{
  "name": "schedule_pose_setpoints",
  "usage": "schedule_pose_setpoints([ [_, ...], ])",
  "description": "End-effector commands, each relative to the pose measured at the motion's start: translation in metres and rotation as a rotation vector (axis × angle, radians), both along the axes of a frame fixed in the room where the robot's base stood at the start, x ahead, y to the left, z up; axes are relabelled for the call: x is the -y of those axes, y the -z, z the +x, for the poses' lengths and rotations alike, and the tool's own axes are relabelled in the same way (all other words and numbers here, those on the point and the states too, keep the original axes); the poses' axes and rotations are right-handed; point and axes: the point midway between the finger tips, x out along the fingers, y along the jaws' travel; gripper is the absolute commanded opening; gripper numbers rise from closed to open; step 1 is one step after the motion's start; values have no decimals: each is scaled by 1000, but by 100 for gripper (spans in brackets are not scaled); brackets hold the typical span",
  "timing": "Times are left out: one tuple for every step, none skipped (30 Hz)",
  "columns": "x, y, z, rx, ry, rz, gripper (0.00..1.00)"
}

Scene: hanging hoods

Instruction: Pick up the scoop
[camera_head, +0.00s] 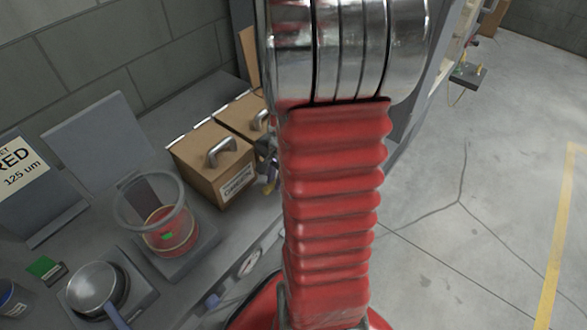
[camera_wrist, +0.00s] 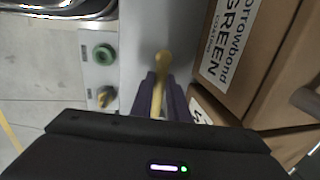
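A round metal scoop (camera_head: 95,286) with a blue handle rests on a grey square stand at the lower left of the head view. Its handle points down, towards the bottom edge. My gripper (camera_head: 268,182) is mostly hidden beside my red arm in the head view, right of the brown boxes and well away from the scoop. In the wrist view my gripper (camera_wrist: 160,75) shows purple fingers with yellow between them. The scoop does not show in the wrist view.
Brown boxes with metal handles (camera_head: 214,160) stand beside my gripper; a box (camera_wrist: 232,45) fills the wrist view's right. A clear container (camera_head: 165,222) with red contents stands between boxes and scoop. A green button (camera_wrist: 104,54) is left of the fingers. Floor (camera_head: 470,250) lies right.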

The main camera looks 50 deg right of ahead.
Motion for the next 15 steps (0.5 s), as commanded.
schedule_pose_setpoints([
  [0,0,0,0,0,0,8],
  [0,0,0,0,0,0,6],
  [0,0,0,0,0,0,3],
  [0,0,0,0,0,0,1],
  [0,0,0,0,0,0,0],
  [0,0,0,0,0,0,0],
  [0,0,0,0,0,0,0],
  [0,0,0,0,0,0,0],
  [0,0,0,0,0,0,0],
  [0,0,0,0,0,0,0],
  [0,0,0,0,0,0,0],
  [0,0,0,0,0,0,0],
  [0,0,0,0,0,-1,0],
  [0,0,0,0,0,-1,0],
  [0,0,0,0,0,-1,0],
])
